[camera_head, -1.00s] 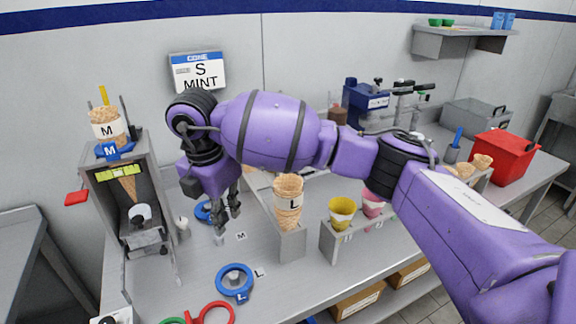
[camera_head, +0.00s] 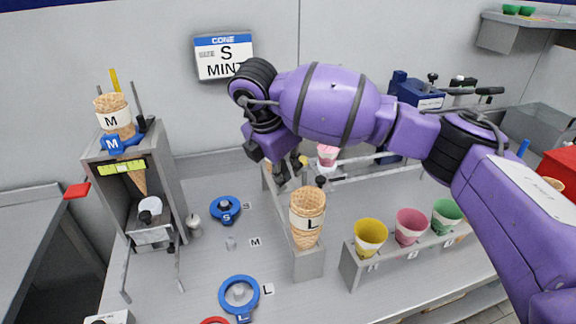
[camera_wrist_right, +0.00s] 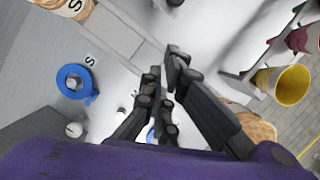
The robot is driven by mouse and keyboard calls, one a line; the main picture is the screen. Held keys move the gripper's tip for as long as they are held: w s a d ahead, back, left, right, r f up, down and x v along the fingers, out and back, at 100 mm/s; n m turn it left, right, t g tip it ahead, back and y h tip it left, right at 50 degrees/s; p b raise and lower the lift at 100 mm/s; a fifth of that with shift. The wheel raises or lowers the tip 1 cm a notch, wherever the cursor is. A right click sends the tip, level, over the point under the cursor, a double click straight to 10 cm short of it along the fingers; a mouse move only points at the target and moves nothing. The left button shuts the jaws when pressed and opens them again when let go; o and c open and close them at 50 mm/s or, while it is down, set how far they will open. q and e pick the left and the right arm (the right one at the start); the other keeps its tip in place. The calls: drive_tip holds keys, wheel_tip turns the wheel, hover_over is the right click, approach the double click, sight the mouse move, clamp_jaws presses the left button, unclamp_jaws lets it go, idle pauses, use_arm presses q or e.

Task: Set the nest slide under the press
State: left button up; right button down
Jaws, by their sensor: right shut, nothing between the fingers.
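The press is a grey upright frame (camera_head: 104,205) at the left of the head view. The nest slide (camera_head: 153,236), a grey block with a white dome (camera_head: 149,209) by it, sits low at the press opening. A waffle cone marked M (camera_head: 114,116) stands in a blue M ring (camera_head: 122,144) on top, its tip hanging inside the frame. My right gripper (camera_head: 284,179) is right of the press, behind the L cone (camera_head: 308,219), pointing down and partly hidden. In the wrist view its fingers (camera_wrist_right: 162,64) are together and empty. My left gripper is out of view.
A blue S ring (camera_head: 225,210) and a blue L ring (camera_head: 239,296) lie on the counter between press and L cone. A rack with yellow (camera_head: 370,237), pink (camera_head: 410,227) and green (camera_head: 446,216) cups stands at right. A red lever (camera_head: 77,190) sticks out left of the press.

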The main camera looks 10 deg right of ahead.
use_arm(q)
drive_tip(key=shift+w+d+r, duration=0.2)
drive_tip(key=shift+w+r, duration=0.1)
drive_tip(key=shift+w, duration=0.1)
use_arm(e)
drive_tip(key=w+d+f, duration=0.3)
drive_tip(key=d+f, duration=0.2)
drive_tip(key=f, duration=0.1)
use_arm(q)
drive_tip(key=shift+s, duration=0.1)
use_arm(e)
drive_tip(key=shift+d, duration=0.1)
drive_tip(key=p, duration=0.2)
hover_over(332, 189)
drive_tip(key=a, duration=0.1)
drive_tip(key=shift+s+a+r, duration=0.15)
drive_tip(key=shift+s+r, duration=0.05)
drive_tip(key=shift+s, duration=0.15)
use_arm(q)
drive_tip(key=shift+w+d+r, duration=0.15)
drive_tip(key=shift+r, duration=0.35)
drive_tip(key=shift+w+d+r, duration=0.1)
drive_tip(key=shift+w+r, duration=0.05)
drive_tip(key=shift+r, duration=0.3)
use_arm(e)
drive_tip(key=d, duration=1)
drive_tip(key=shift+w+d+f, duration=0.15)
drive_tip(key=shift+d+f, duration=0.1)
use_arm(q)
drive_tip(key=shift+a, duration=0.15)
